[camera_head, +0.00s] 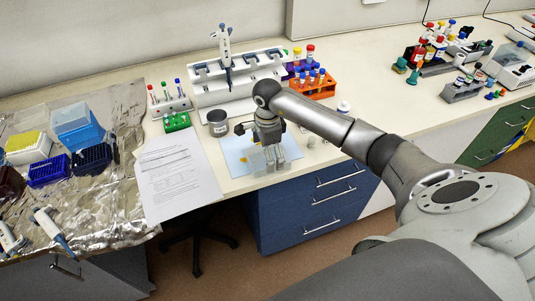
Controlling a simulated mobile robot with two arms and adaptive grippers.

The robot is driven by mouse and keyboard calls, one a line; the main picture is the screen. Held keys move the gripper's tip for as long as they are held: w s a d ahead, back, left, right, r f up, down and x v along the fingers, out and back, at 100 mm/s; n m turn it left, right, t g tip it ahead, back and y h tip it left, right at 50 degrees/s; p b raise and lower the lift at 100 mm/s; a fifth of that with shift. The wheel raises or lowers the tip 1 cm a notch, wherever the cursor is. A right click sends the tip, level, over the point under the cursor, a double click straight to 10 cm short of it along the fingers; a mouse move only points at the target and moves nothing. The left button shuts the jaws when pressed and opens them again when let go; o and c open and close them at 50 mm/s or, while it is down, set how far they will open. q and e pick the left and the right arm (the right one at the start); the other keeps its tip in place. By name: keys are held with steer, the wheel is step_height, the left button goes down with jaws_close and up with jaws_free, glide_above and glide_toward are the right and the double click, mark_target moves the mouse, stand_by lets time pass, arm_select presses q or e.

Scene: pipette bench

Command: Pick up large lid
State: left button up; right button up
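My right gripper (275,160) points down over a light-blue mat (236,147) near the front edge of the bench. A clear, see-through piece (257,162), which may be the large lid, is at its fingertips. It is too small and see-through to tell whether the fingers are around it or only beside it. I cannot tell whether the gripper is open or shut. My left gripper is not in view.
A grey metal cup (217,123) stands left of the gripper. Behind are a white pipette stand (215,92) and an orange tube rack (316,88). Papers (175,175) lie to the left, beside foil (100,215) with tip boxes. The bench at centre right is mostly clear.

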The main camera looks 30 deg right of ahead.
steer(key=c, duration=0.8)
steer(key=shift+r, duration=0.15)
